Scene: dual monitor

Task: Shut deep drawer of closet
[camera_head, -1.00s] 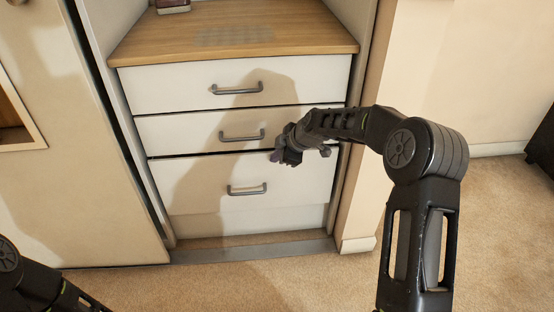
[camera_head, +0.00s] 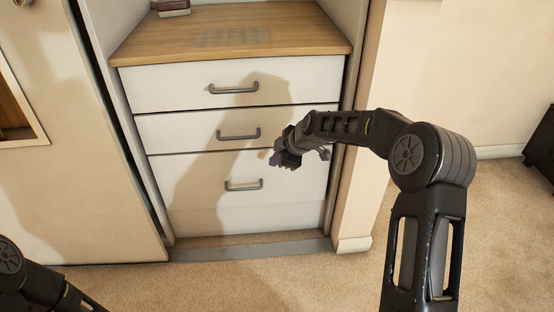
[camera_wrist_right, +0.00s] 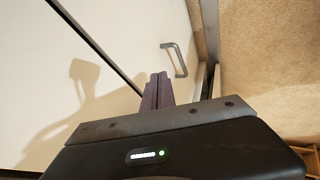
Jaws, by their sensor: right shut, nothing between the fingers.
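The closet's deep bottom drawer (camera_head: 295,200) has a white front and a grey bar handle (camera_head: 243,185). In the head view its front looks level with the drawers above, with only a thin dark seam along its top. My right gripper (camera_head: 276,161) is shut and empty, in front of the drawer's upper part, right of and above the handle. I cannot tell whether the fingertips touch the front. In the right wrist view the shut fingers (camera_wrist_right: 157,90) point at the white drawer front, with the handle (camera_wrist_right: 176,60) beside them. My left gripper is out of view.
Two shallower white drawers, the top (camera_head: 290,80) and the middle (camera_head: 180,132), sit above under a wooden top (camera_head: 290,40). The closet's side post (camera_head: 352,215) stands close right of the drawers. Open carpet (camera_head: 220,285) lies in front.

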